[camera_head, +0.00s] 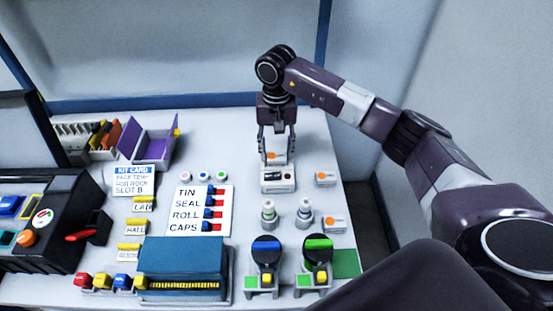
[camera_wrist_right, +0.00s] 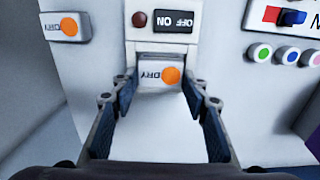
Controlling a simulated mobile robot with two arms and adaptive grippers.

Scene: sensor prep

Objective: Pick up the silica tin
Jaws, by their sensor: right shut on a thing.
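A silica tin (camera_head: 275,157), white with an orange dot, is between the fingers of my right gripper (camera_head: 276,150), just behind a small white switch box. In the right wrist view the tin (camera_wrist_right: 158,75) shows its DRY label between the fingertips of the right gripper (camera_wrist_right: 160,85), which is shut on it. Whether the tin touches a surface below is unclear. Two similar tins stand to the right, one beside the switch box (camera_head: 325,179) and one nearer (camera_head: 334,224). My left gripper is not in view.
The switch box (camera_head: 278,181) with an ON/OFF plate (camera_wrist_right: 174,21) is close to the held tin. Two small white bottles (camera_head: 268,211), two stands with blue and green tops (camera_head: 317,244), and a label board (camera_head: 200,210) are nearer. The table behind the gripper is mostly clear.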

